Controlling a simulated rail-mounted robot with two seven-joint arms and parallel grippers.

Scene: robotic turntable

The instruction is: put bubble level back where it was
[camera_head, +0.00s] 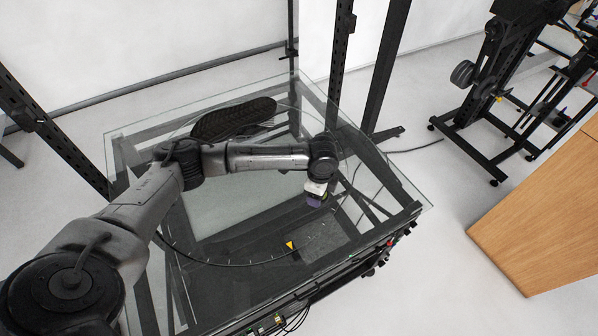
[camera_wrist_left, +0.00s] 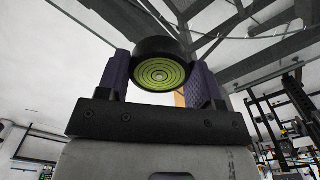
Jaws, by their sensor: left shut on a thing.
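The bubble level (camera_wrist_left: 160,46) is a round black disc with a green ringed face, seen in the left wrist view. It sits between the two purple finger pads of my left gripper (camera_wrist_left: 160,80), which is shut on it. In the head view my left gripper (camera_head: 316,198) points down over the right part of the glass turntable (camera_head: 225,220). The level is mostly hidden there by the gripper and wrist. I cannot tell its exact height above the glass. My right gripper is not in view.
A dark shoe sole (camera_head: 233,119) lies on the glass at the back. A yellow triangle marker (camera_head: 290,245) is near the front of the turntable ring. Black frame posts (camera_head: 340,60) stand behind. A wooden panel (camera_head: 540,215) is at the right. The front glass is clear.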

